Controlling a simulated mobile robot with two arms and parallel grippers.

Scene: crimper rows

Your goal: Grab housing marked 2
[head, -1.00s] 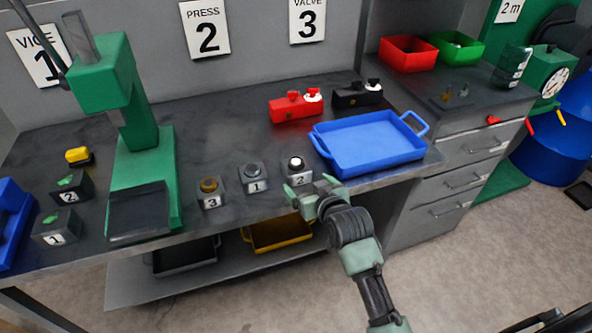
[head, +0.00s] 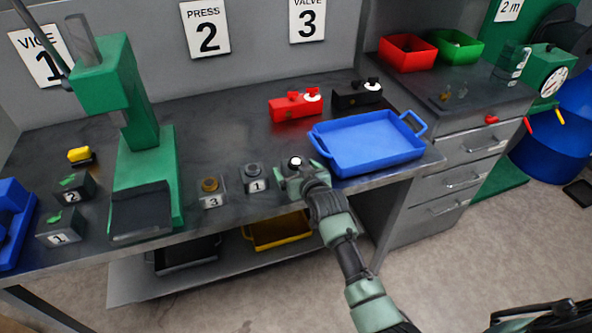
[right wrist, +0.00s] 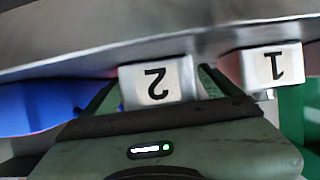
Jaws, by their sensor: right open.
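The housing marked 2 (head: 295,161), a small grey block with a white and dark round top, stands near the bench's front edge. In the right wrist view its label 2 (right wrist: 158,84) faces me upside down. My right gripper (head: 301,177) is open, with one finger on each side of this housing. It hides the label in the head view. In the right wrist view the fingers (right wrist: 160,88) flank the block, and I cannot tell whether they touch it. My left gripper is not in view.
Housing 1 (head: 254,178) stands close to the left, and housing 3 (head: 211,193) beyond it. A blue tray (head: 368,143) lies close to the right. A green press (head: 148,165) stands farther left, beside dark blocks with green tops, marked 2 (head: 73,189) and 1 (head: 58,227).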

